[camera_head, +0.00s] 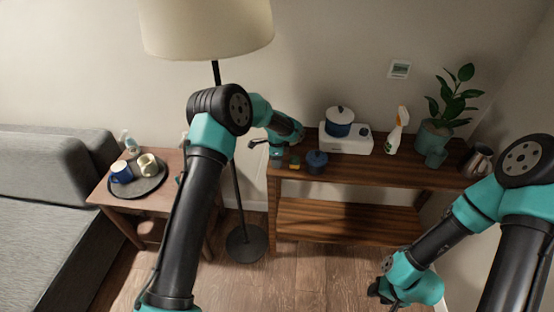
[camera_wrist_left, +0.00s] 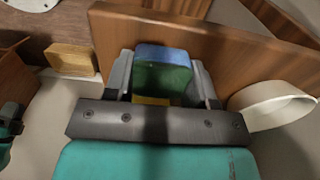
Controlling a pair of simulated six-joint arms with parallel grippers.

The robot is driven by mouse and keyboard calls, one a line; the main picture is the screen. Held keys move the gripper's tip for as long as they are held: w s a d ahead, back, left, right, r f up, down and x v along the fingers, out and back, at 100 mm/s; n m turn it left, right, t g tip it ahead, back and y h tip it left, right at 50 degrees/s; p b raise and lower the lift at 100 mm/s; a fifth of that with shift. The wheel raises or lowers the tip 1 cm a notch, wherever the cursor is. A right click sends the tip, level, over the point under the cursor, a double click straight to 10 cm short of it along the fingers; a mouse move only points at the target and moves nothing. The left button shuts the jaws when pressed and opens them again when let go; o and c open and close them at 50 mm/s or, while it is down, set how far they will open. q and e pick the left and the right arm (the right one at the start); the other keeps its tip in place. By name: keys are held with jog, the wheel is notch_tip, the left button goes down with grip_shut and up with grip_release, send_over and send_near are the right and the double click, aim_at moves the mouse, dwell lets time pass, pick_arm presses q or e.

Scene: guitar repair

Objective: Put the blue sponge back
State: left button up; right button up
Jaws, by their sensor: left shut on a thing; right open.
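My left gripper (camera_head: 257,144) is at the left end of the dark wooden shelf table, small in the head view. In the left wrist view its fingers are shut on the blue sponge (camera_wrist_left: 163,54), a block with a blue top, a green face and some yellow below. The held sponge cannot be made out clearly in the head view. Wooden boards stand close behind it in the wrist view. A separate yellow block (camera_wrist_left: 70,58) lies to its left on wood. My right gripper (camera_head: 378,291) is open and empty at the lower right, away from the table.
A floor lamp (camera_head: 207,28) stands left. A tray (camera_head: 152,184) holds mugs.

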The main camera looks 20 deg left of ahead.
pick_arm(q)
jog(key=o, duration=0.9)
jog(key=shift+f, duration=0.1)
notch_tip(320, 180, up, 12)
dwell(0.6)
